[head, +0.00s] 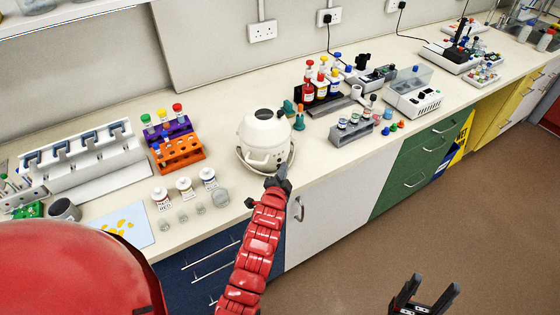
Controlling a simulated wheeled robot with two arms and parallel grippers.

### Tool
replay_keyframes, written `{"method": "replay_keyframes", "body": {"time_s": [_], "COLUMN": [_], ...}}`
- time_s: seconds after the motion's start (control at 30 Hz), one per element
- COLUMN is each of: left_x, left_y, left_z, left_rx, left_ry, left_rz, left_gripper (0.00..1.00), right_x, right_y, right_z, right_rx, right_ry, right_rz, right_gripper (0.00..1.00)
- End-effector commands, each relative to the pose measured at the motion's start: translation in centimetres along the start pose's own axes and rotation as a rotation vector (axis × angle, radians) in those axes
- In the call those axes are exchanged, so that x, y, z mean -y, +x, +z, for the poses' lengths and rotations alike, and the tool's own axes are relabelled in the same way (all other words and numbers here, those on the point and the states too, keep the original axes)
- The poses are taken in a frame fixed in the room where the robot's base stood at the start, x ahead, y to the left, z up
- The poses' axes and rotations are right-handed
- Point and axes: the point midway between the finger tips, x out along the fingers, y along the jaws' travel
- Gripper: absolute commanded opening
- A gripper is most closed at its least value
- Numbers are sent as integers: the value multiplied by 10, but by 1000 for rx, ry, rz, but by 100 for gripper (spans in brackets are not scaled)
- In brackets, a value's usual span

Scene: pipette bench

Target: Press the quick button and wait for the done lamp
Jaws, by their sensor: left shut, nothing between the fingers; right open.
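A white rounded machine (262,130) with a dark cap on its top stands near the bench's front edge, at the middle of the head view. My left gripper (279,175) is shut and empty at the front lower right of this machine; I cannot tell whether it touches it. The gripper covers part of the machine's lower front. I cannot make out the quick button or the done lamp at this size. My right gripper (426,288) is open and empty, in front of the bench over the brown floor.
Orange and purple tube racks (182,153) and small labelled jars (185,188) stand left of the machine. A grey rack of vials (352,131) stands to its right, with coloured bottles (322,84) behind. A pipette stand (80,158) is at the far left.

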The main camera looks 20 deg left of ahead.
Motion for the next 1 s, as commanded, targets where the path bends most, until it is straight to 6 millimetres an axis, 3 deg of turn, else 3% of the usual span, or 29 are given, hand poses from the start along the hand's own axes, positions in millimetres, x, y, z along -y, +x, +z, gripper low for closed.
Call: {"method": "replay_keyframes", "body": {"time_s": [1.0], "left_x": [6], "left_y": [8], "left_z": [6], "left_rx": [0], "left_ry": [0], "left_rz": [0], "left_gripper": [0], "right_x": [0], "right_y": [-3], "right_z": [0], "right_rx": [0], "right_ry": [0], "right_rz": [0], "right_gripper": [62]}}
